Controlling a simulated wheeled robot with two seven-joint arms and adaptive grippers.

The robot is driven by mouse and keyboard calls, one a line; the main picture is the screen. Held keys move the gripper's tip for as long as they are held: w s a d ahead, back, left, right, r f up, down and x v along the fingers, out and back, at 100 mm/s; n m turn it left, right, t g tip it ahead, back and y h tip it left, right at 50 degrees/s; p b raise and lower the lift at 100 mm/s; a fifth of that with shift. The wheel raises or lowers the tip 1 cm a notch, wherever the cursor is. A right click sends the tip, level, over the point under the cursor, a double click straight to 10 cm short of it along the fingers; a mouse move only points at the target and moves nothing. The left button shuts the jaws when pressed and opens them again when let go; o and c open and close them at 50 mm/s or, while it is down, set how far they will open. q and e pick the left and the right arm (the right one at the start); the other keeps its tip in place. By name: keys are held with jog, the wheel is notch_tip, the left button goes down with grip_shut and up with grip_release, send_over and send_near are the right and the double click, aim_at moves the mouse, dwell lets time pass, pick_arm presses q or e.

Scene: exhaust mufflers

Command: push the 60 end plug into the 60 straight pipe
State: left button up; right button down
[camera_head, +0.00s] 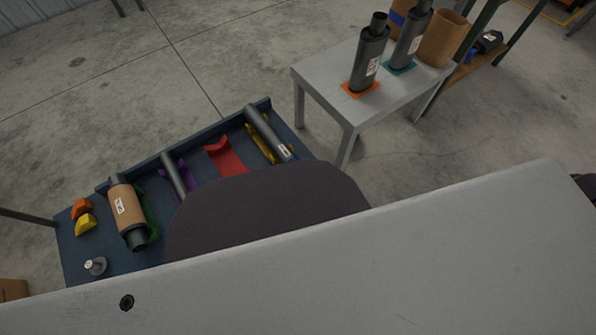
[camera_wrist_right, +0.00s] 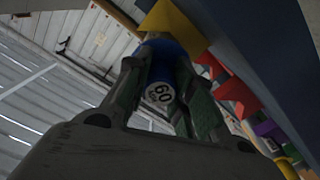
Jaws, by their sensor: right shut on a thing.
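In the right wrist view my right gripper (camera_wrist_right: 162,75) is shut on a blue round plug with a white "60" label, the 60 end plug (camera_wrist_right: 163,68). The fingers hold it from both sides. In the head view a dark straight pipe (camera_head: 267,132) lies in a yellow cradle, and another dark pipe (camera_head: 174,176) lies by a purple cradle. The label on the first pipe is too small to read, so I cannot tell which is the 60 straight pipe. Neither gripper shows in the head view.
The blue bench (camera_head: 85,250) also holds a tan muffler (camera_head: 121,203) in a green cradle, an empty red cradle (camera_head: 224,158), orange and yellow blocks (camera_head: 84,224) and a small metal part (camera_head: 95,265). A grey table (camera_head: 318,75) with upright dark mufflers (camera_head: 369,60) stands behind.

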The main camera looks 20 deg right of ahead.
jog(key=shift+w+a, duration=0.1)
jog(key=shift+w, duration=0.2)
jog(key=c, duration=1.1)
grip_release()
jog(key=shift+c, duration=0.2)
jog(key=shift+s, duration=0.15)
jog(key=v, duration=1.1)
jog(key=shift+s, duration=0.35)
jog(key=shift+s, duration=0.1)
